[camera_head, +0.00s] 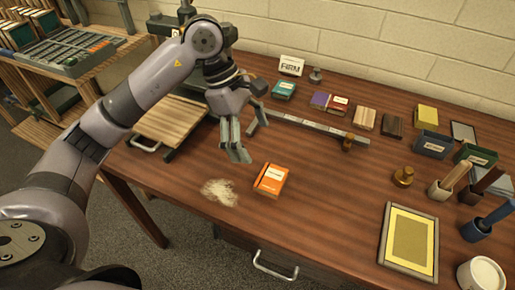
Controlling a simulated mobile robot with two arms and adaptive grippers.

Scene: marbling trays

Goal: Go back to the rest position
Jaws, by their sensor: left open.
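My left gripper (236,141) hangs over the wooden table (315,215), reaching in from the left. Its fingers point down and are apart, with nothing between them. An orange box (271,179) stands on the table a little to the right of and nearer than the fingertips, apart from them. A pale patch of powder or crumbs (219,193) lies on the table just left of the orange box. My right gripper is not in the picture.
A long metal bar (318,128) lies behind the gripper. Small boxes, blocks and a sign (291,65) stand along the back. A framed yellow panel (409,241), brass weight (403,177), brush holders and white cup (481,274) stand right. A wooden board (172,118) lies left. The middle front is clear.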

